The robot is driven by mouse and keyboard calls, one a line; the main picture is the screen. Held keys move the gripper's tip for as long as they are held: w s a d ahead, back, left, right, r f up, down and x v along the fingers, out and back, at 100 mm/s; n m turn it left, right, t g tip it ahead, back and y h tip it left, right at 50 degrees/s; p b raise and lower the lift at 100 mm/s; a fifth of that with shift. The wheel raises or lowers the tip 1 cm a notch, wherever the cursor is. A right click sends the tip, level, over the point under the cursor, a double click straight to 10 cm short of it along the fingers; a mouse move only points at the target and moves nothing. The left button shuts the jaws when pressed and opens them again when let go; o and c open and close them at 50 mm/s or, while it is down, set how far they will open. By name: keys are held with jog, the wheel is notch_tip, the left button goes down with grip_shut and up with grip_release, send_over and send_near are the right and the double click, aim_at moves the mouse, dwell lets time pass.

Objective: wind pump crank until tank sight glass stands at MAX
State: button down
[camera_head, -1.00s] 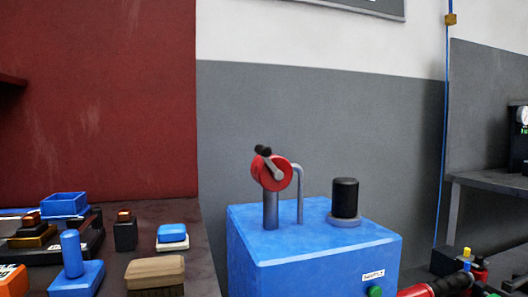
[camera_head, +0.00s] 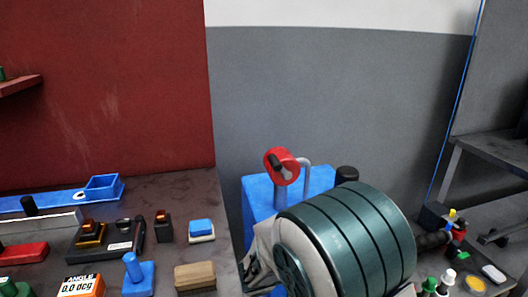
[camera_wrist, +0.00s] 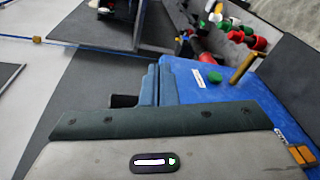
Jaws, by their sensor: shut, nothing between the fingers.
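The pump crank (camera_head: 283,164) is a red disc with a grey arm and dark knob, on a post on a blue tank (camera_head: 258,190). A big dark green ribbed part, mine, hides most of the tank in the head view. In the wrist view the blue tank (camera_wrist: 200,88) shows a white label and a green button. I cannot make out a sight glass or its level. My gripper (camera_wrist: 158,68) is shut and empty, its blue-grey fingers together beside the tank's edge; the crank is not clearly seen there. In the head view the fingers are hidden.
A bench (camera_head: 180,187) at left holds several tools, blocks and a blue tray (camera_head: 104,187). A grey table (camera_head: 490,145) stands at right. Bottles and an orange-yellow disc (camera_head: 475,284) lie low at right. A gold post (camera_wrist: 243,68) rises by the tank in the wrist view.

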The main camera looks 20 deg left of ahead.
jog(key=s+a+r+n+t+y+p, duration=0.1)
jog(key=a+r+n+t+y+p, duration=0.4)
jog(key=a, duration=0.6)
jog(key=a+r+n+t+y+p, duration=0.3)
jog(key=a+r+t+y+p, duration=0.25)
jog(key=a, duration=0.65)
jog(key=w+d+r+h+p, duration=0.1)
jog(key=w+d+r+p, duration=0.1)
jog(key=w, duration=0.6)
jog(key=shift+w+r+h, duration=0.35)
jog(key=shift+w+r, duration=0.05)
jog(key=shift+r, duration=0.5)
jog(key=shift+r, duration=0.1)
